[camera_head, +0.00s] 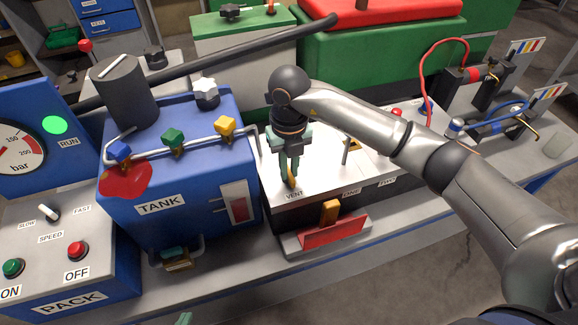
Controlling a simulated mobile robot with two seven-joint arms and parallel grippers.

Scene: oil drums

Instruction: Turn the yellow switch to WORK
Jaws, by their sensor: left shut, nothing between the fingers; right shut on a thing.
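My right gripper (289,172) reaches in from the right and points down at the white-topped panel (312,194). It is shut on a small yellow switch (291,181) beside the VENT label (293,196). The fingers hide most of the switch, so its exact angle is unclear. Two more labels (352,191) sit further right along the panel's front; I cannot read them clearly, and I cannot make out a WORK mark. Only a greenish tip of my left gripper (185,319) shows at the bottom edge, shut and away from the panel.
The blue TANK box (180,235) with blue, green and yellow valves stands left of the panel. A red pedal (335,232) with an orange block is in front. The blue PACK box (60,270) is at lower left. Hoses and fittings (490,110) lie at right.

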